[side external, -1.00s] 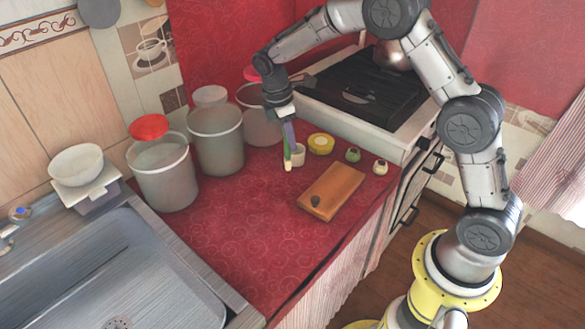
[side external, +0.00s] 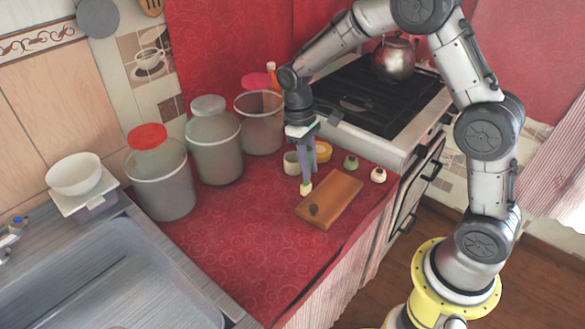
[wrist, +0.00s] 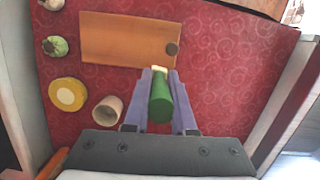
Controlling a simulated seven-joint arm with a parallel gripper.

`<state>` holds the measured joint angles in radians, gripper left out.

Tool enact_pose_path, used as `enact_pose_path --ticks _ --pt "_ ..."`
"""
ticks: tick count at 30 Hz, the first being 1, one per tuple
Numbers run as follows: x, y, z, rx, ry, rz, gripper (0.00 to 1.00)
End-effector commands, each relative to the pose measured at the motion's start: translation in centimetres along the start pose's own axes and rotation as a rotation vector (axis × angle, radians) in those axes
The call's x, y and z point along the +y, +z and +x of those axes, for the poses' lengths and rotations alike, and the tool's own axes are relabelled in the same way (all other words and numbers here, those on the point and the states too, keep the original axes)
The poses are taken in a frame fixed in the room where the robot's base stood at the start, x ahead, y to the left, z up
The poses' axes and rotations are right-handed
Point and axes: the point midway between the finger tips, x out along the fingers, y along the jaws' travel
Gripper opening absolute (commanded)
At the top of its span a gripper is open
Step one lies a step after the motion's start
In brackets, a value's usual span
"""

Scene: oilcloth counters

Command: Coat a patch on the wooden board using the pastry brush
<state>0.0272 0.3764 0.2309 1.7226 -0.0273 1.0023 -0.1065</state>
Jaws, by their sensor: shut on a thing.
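My gripper (side external: 306,172) is shut on the pastry brush, with one purple finger on each side of its green handle (wrist: 160,102). The pale brush tip (side external: 306,188) points down at the left edge of the wooden board (side external: 342,190); I cannot tell whether it touches. In the wrist view the tip (wrist: 159,70) shows just at the edge of the board (wrist: 120,38). A dark round patch (side external: 313,210) lies on the board's near end; it also shows in the wrist view (wrist: 172,49). A small beige cup (side external: 291,162) stands behind the brush.
A yellow-topped round container (side external: 323,151), a green item (side external: 350,162) and a pale item (side external: 378,175) sit near the stove (side external: 390,125). Large canisters (side external: 160,185) line the back left. The red counter (side external: 235,220) is clear toward the sink (side external: 130,280).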

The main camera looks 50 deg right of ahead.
Motion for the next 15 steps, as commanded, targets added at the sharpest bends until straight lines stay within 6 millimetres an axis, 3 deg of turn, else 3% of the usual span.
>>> enact_pose_path --ticks 6,12,15 --pt "1.5 4.7 -1.9 0.001 0.001 -0.005 0.0" --pt "2.3 6.0 -2.9 -0.001 -0.004 0.018 0.0" --pt "2.4 6.0 -2.4 -0.005 -0.005 0.02 0.0"
